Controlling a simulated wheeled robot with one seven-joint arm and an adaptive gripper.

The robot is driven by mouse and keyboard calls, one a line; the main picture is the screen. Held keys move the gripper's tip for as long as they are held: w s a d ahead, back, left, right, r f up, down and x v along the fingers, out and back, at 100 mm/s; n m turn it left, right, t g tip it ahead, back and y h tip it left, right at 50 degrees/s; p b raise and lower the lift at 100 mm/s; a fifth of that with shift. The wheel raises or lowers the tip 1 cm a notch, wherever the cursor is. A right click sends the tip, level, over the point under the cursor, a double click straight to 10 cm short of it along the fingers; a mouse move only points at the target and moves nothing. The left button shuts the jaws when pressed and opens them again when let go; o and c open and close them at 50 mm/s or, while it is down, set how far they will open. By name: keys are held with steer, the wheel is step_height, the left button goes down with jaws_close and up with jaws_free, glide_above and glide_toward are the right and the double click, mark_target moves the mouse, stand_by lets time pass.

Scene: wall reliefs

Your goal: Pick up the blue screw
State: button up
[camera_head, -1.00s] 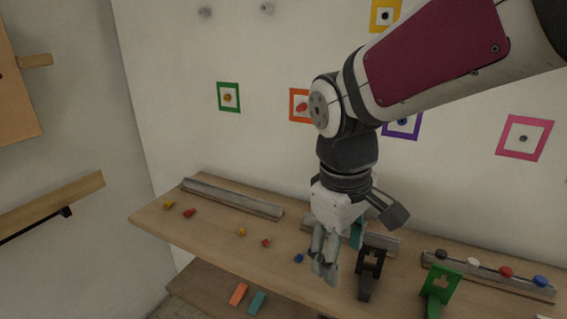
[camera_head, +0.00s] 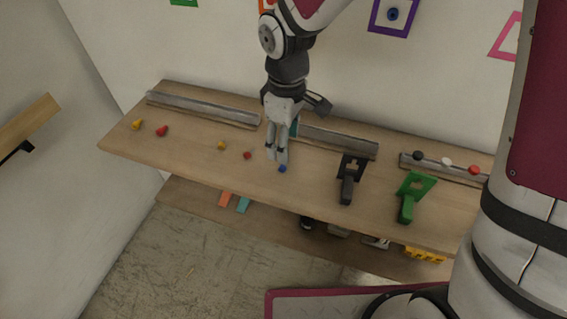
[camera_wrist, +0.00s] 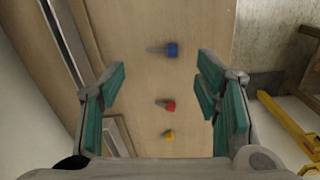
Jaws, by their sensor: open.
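The blue screw (camera_head: 282,168) lies on the wooden shelf near its front edge, just right of and below my gripper's tips in the head view. In the wrist view the blue screw (camera_wrist: 171,49) lies on its side, shank to the left, ahead of the open fingers. My gripper (camera_head: 277,158) points down above the shelf. In the wrist view my gripper (camera_wrist: 158,88) is open with nothing between its teal pads. The gap between fingertips and screw is hard to judge.
A red screw (camera_wrist: 168,105) and a yellow screw (camera_wrist: 168,135) lie close by in line with the blue one. A black stand (camera_head: 349,180) and a green stand (camera_head: 412,197) are to the right. Metal rails (camera_head: 205,108) run along the back. A lower shelf (camera_head: 180,195) holds several items.

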steer(key=shift+s+f, duration=0.1)
steer(key=shift+f, duration=3.05)
steer(key=c, duration=0.9)
